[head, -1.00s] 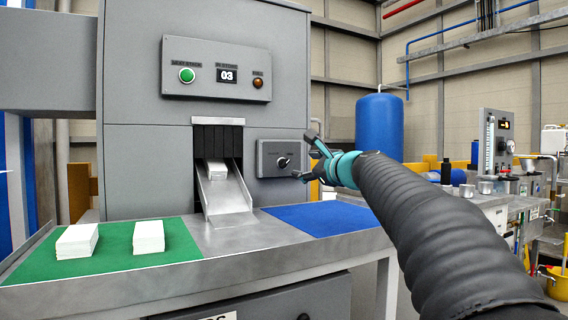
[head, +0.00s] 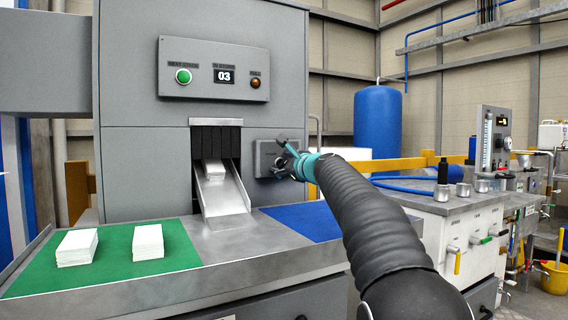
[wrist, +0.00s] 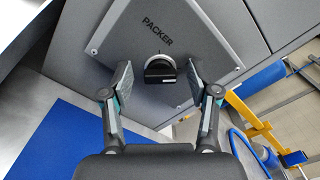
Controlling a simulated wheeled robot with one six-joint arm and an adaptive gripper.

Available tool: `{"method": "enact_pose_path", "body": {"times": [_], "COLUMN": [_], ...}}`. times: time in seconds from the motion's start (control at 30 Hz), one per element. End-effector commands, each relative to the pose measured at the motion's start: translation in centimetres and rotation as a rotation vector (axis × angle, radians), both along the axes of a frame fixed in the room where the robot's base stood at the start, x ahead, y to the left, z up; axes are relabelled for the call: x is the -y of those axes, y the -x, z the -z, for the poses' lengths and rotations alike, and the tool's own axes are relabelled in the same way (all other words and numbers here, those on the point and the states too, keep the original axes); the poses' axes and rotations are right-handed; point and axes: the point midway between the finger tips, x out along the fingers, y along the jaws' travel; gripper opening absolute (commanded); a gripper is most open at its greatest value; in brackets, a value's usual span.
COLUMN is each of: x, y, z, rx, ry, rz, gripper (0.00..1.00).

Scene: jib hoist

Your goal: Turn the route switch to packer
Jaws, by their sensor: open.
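The route switch is a black knob (wrist: 160,70) on a grey plate (wrist: 215,30) on the machine's front. The word PACKER is printed beside the knob in the wrist view. The other label is not readable. My gripper (wrist: 158,78) is open, its two fingers on either side of the knob with gaps to it. In the head view my gripper (head: 283,158) is in front of the switch plate (head: 262,150) and hides most of the knob.
A metal chute (head: 222,190) holding a white stack (head: 212,170) is left of the switch. A green mat (head: 110,255) with two white stacks and a blue mat (head: 300,222) lie on the bench. A blue tank (head: 378,125) stands behind.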

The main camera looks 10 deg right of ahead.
Motion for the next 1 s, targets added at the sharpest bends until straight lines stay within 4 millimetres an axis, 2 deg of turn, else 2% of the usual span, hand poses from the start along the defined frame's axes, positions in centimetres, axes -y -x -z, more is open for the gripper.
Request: {"method": "enact_pose_path", "body": {"times": [0.13,0.17,0.3,0.4,0.77,1.0], "x": [0.01,0.02,0.03,0.03,0.02,-0.05], "y": [0.01,0.01,0.01,0.01,0.01,0.02], "z": [0.04,0.04,0.04,0.04,0.16,0.35], "rx": [0.0,0.0,0.0,0.0,0.015,0.062], "ry": [0.0,0.0,0.0,0.0,0.048,0.19], "rz": [0.0,0.0,0.0,0.0,0.0,-0.001], "gripper": [0.6,0.55,0.2,0.0,0.0,0.0]}}
